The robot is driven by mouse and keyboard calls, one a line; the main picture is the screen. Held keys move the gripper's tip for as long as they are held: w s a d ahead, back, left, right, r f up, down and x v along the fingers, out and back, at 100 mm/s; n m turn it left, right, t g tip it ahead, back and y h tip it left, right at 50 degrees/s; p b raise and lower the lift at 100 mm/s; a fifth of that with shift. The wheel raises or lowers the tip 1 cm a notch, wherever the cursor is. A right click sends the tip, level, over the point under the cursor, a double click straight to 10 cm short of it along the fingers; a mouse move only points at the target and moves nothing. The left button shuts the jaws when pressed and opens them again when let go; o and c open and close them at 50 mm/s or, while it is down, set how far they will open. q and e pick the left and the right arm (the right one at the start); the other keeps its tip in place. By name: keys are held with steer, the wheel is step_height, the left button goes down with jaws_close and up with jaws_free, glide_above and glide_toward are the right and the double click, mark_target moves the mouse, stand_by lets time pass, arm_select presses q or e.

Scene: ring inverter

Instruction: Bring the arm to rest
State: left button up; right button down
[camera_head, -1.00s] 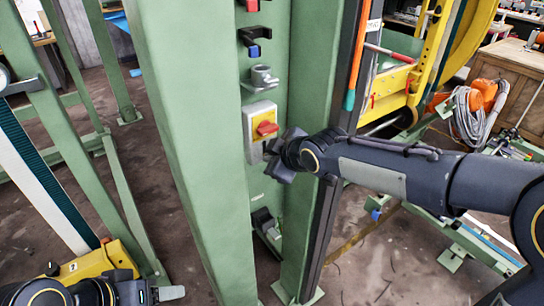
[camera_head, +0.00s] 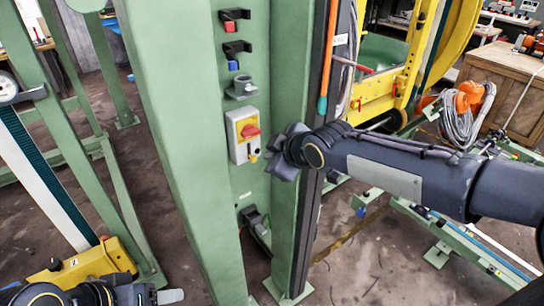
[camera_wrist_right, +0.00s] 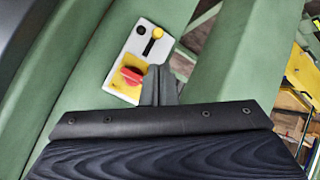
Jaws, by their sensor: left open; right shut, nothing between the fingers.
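My right arm comes in from the right in the head view, and its gripper (camera_head: 284,152) is just right of the switch box on the green column. In the right wrist view its fingers (camera_wrist_right: 160,84) are shut, with nothing seen between them, and overlap the box's edge from this angle. Touching or apart is hard to tell. The grey and yellow switch box (camera_head: 234,144) carries a red knob (camera_head: 250,131); the wrist view also shows the box (camera_wrist_right: 150,42) and knob (camera_wrist_right: 131,75). My left gripper (camera_head: 171,296) is low at the left, partly cut off, empty and open.
The green column (camera_head: 180,130) stands in the middle, with hooks and a grey cup-shaped holder (camera_head: 242,88) above the box. A yellow frame (camera_head: 405,80), a coiled cable (camera_head: 465,115) and a wooden crate (camera_head: 510,85) are at the right. Bare floor (camera_head: 360,270) shows below my right arm.

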steer(key=shift+w, duration=0.1)
stand_by(0.3)
steer(key=s+d+m+g+h+p, duration=0.1)
steer(key=s+d+m, duration=0.3)
steer(key=s+d, duration=0.3)
steer(key=s+d+m+h, duration=0.1)
steer(key=s+d+m, duration=0.3)
steer(key=d, duration=0.5)
steer(key=s+d+f+m, duration=0.1)
steer(key=s+f+m, duration=0.1)
steer(key=s, duration=0.4)
steer(key=s+d+f+m+g+p, duration=0.1)
steer(key=s+d+f+m, duration=0.1)
steer(key=s, duration=0.4)
steer(key=s+d+f+m+g, duration=0.1)
steer(key=s+f+m, duration=0.1)
steer(key=s+m, duration=0.2)
steer(key=shift+s+d, duration=0.4)
steer(key=shift+s, duration=0.55)
steer(key=shift+f, duration=0.1)
